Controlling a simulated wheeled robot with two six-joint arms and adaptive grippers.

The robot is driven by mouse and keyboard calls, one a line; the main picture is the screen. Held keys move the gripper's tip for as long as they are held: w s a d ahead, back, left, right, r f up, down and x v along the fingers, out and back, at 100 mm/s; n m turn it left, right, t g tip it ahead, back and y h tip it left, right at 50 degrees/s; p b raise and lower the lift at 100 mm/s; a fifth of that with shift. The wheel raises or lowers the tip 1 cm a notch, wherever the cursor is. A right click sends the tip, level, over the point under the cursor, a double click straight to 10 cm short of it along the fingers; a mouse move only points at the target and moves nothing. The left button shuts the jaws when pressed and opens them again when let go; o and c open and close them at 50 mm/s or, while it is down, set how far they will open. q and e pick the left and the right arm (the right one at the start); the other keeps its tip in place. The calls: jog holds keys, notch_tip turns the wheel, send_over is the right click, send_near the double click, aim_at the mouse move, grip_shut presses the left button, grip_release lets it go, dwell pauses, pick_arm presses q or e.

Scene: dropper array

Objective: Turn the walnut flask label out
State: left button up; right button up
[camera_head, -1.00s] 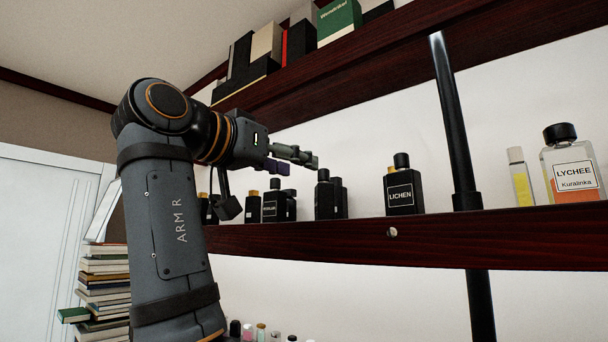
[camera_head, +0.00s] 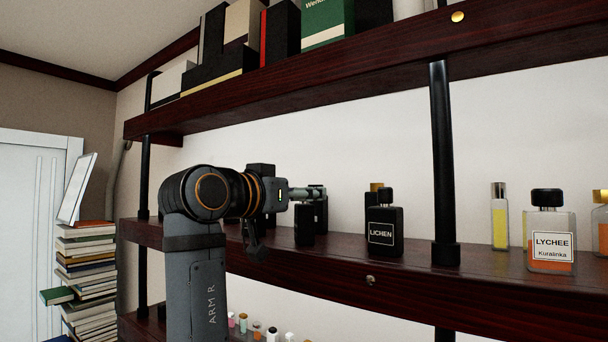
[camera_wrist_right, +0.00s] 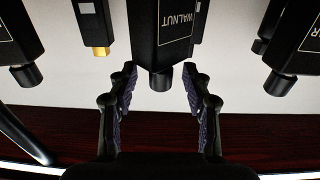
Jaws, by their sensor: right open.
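The walnut flask (camera_wrist_right: 147,28) is black and hangs cap-down in the right wrist view, which looks inverted. Its WALNUT label is on the face turned toward the picture's right, seen at a slant. My right gripper (camera_wrist_right: 159,72) is open, with one finger on each side of the flask's cap and neck, apart from them. In the head view the right gripper (camera_head: 306,192) is at the shelf beside dark flasks (camera_head: 304,224); no label shows on them there, and I cannot tell which is walnut. My left gripper is not in view.
Black flasks flank the walnut flask in the wrist view, at left (camera_wrist_right: 15,40) and right (camera_wrist_right: 297,45). The lichen flask (camera_head: 384,226) stands to the right on the shelf (camera_head: 400,270). A black post (camera_head: 442,150) and lychee bottle (camera_head: 550,232) are further right.

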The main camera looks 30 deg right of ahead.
jog(key=shift+w+d+f, duration=0.1)
jog(key=shift+w+d, duration=0.15)
jog(key=shift+d, duration=0.3)
jog(key=shift+a, duration=0.2)
jog(key=c, duration=0.4)
jog(key=shift+d, duration=0.1)
grip_shut()
jog(key=shift+s+f+n+t+y+b, duration=0.1)
jog(key=shift+f+n+t+y+b, duration=0.15)
jog(key=shift+n+t+b, duration=0.4)
jog(key=n+t+y, duration=0.1)
jog(key=t, duration=0.1)
jog(key=r+n+t+y, duration=0.1)
jog(key=n+t+y, duration=0.1)
jog(key=t, duration=0.1)
jog(key=shift+s, duration=0.1)
jog(key=shift+d+n+t+y+p, duration=0.1)
jog(key=shift+n+t+y+p, duration=0.35)
jog(key=shift+n+y, duration=0.25)
jog(key=shift+f+n+t+y, duration=0.2)
jog(key=shift+n+t+y, duration=0.1)
jog(key=shift+y, duration=0.15)
jog(key=shift+r, duration=0.1)
